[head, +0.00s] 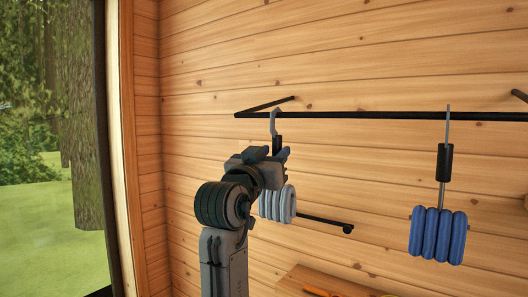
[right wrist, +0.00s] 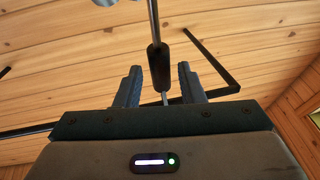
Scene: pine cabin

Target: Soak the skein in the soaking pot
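A pale grey-blue skein (head: 283,204) hangs at the wall on a hook with a black grip, partly hidden behind my right arm. A darker blue skein (head: 437,235) hangs to the right on a metal rod with a black grip (head: 444,162). My right gripper (head: 270,155) is at the pale skein's hook, just above the skein. In the right wrist view its two fingers (right wrist: 159,72) stand apart on either side of a hook's black grip (right wrist: 154,62), with gaps at both sides. No soaking pot shows. My left gripper is not in view.
A black rail (head: 370,115) on brackets carries both hooks along the plank wall. A short black peg (head: 325,222) sticks out below it. A wooden surface (head: 310,280) with orange items lies at the bottom. A window (head: 50,170) is at the left.

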